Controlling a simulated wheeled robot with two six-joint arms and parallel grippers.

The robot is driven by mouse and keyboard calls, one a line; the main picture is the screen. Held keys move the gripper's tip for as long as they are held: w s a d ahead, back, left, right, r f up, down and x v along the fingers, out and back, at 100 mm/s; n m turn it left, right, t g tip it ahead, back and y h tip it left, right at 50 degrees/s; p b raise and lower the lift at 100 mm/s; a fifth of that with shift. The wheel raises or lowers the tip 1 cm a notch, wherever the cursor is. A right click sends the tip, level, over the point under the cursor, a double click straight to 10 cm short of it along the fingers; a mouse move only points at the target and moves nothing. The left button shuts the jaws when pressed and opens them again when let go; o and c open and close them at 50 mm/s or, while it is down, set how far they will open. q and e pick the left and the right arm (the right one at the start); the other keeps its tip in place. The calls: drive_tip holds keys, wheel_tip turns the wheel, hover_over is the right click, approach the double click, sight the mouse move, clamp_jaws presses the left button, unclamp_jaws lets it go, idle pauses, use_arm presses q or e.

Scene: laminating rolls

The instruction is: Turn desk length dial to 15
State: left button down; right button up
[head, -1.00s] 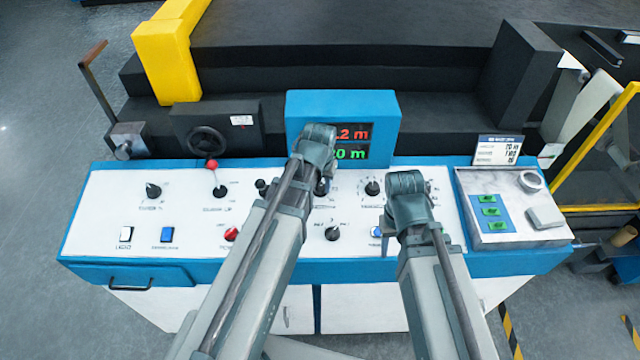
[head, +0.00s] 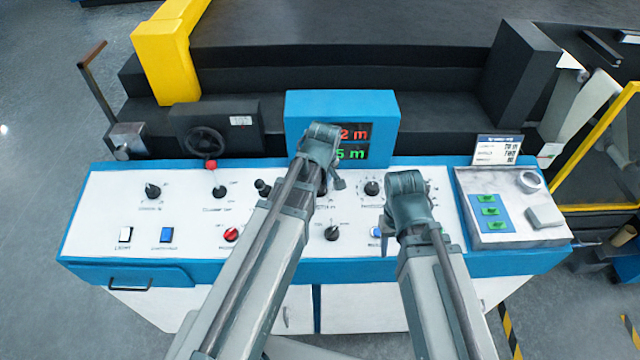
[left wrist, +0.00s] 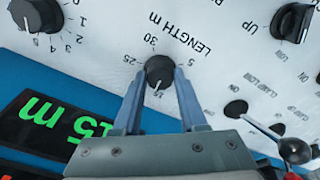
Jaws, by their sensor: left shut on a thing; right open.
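The desk length dial (left wrist: 160,70) is a black knob marked LENGTH m in the left wrist view. Its white pointer faces the gripper side, toward a partly covered number between the fingers. My left gripper (left wrist: 161,84) is shut on the dial, one finger on each side. In the head view my left gripper (head: 325,186) hides most of this dial. The green readout (left wrist: 68,117) shows 15 m in the left wrist view; in the head view its first digit is hidden. My right gripper (head: 384,226) is open above the panel's right part, near a blue button.
The blue display box (head: 345,103) stands behind the dial, close to my left wrist. A red-knobbed lever (head: 212,166) stands to the left on the white panel (head: 95,215). Another black dial (head: 372,188) sits between my grippers.

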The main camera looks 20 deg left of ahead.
use_arm(q)
drive_tip(key=shift+n, duration=1.7)
drive_tip(key=shift+c, duration=2.2)
unclamp_jaws()
drive_tip(key=p+v, duration=1.3)
drive_tip(key=shift+r+p, duration=0.3)
drive_tip(key=shift+r, duration=0.1)
drive_tip(key=shift+d+f, duration=0.1)
drive_tip(key=shift+d, duration=0.05)
